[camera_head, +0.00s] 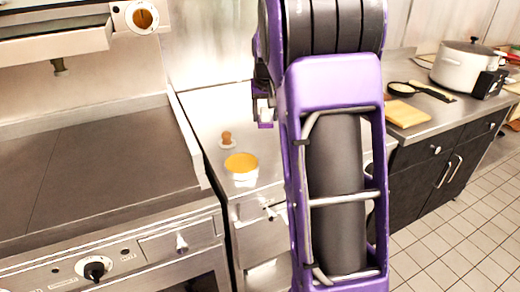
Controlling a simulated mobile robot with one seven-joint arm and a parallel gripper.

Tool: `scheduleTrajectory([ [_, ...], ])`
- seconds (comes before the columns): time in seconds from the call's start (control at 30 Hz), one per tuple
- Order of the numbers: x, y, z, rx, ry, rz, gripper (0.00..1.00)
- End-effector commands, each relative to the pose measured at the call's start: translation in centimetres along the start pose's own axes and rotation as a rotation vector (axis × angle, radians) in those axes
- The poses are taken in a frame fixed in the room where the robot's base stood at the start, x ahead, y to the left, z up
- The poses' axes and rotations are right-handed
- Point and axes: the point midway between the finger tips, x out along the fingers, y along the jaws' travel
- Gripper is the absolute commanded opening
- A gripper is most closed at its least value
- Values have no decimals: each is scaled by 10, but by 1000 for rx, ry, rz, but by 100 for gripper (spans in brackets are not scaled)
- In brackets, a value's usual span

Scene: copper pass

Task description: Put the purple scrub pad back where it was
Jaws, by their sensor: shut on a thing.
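My gripper (263,112) shows only in part, at the left edge of my own purple arm, over the steel counter (202,108) to the right of the griddle. It points down and is shut on a small purple piece (265,125), which looks like the scrub pad. The purple piece appears above the counter, but its gap to the surface is hard to judge. My arm hides the right side of the gripper and much of the counter behind it.
The griddle (100,180) is at left. At right are a cutting board (407,114), a dark pan (404,89) and a large pot (465,66).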

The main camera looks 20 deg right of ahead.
Motion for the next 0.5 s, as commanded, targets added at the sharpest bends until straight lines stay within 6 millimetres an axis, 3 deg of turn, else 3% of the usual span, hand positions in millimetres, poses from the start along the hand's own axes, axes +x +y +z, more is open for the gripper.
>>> scheduleTrajectory([
  [0.5, 65, 3, 26, 6, -4, 2, 12],
])
